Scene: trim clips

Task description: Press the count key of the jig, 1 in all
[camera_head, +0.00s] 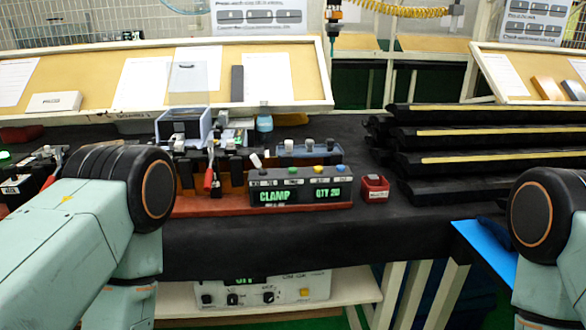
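The jig (245,203) stands on the black-covered bench, with an orange-red base and toggle clamps, one with a red handle (209,178). Its control box (300,194) faces me, with green lit text that reads "CLAMP" and what looks like "QTY 20". Several small keys sit along the top of the box, among them a green key (292,170), a yellow key (317,169) and a blue key (339,168). Their labels are too small to read, so I cannot tell which is the count key. Both my arms show only bent upper parts; neither gripper is in view.
A small red box (375,189) stands just right of the control box. Long black trim strips (485,137) are stacked at the right. A blue sheet (487,243) lies by the front edge near my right arm. A power unit (262,288) sits on the shelf below.

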